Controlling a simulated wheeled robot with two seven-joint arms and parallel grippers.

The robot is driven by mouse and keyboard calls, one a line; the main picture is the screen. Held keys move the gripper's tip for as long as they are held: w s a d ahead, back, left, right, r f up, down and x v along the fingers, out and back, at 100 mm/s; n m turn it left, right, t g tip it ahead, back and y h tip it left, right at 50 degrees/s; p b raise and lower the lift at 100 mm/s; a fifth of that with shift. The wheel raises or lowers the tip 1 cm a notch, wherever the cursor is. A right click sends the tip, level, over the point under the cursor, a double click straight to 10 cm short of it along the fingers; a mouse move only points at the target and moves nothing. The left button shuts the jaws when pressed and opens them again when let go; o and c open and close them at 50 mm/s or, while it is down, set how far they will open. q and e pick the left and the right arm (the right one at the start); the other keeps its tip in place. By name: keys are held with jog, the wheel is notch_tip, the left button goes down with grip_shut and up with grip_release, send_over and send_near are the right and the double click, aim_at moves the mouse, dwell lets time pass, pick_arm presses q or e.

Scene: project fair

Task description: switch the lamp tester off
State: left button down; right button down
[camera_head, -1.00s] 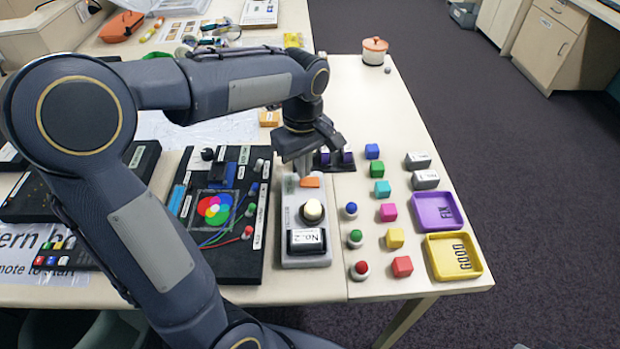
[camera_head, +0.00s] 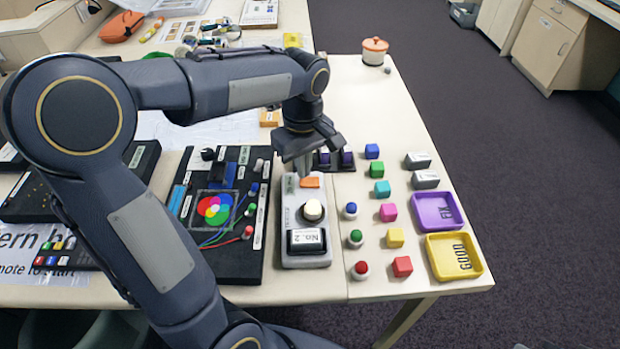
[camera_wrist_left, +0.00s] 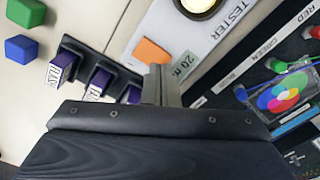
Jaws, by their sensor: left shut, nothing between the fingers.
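My left gripper (camera_head: 303,170) is shut and empty, pointing down at the switch end. In the left wrist view its fingertips (camera_wrist_left: 160,76) are right beside the orange switch (camera_wrist_left: 151,52) and overlap its edge; I cannot tell whether they touch. The dome looks pale yellow there. My right gripper is not in view.
A black board with coloured discs (camera_head: 235,260) lies close on the left. A dark rack with purple-ended pieces (camera_head: 346,158) is just right of the gripper. Coloured cubes, knobs, a purple tray (camera_head: 460,216) and a yellow tray (camera_head: 481,263) stand on the right.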

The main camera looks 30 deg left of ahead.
aim_at(304, 181)
pick_arm(q)
jog(key=shift+f+b, duration=0.65)
jog(key=shift+f, duration=0.3)
dwell(0.6)
jog(key=shift+r, duration=0.15)
notch_tip(304, 181, up, 7)
jog(key=p, duration=0.6)
dwell(0.5)
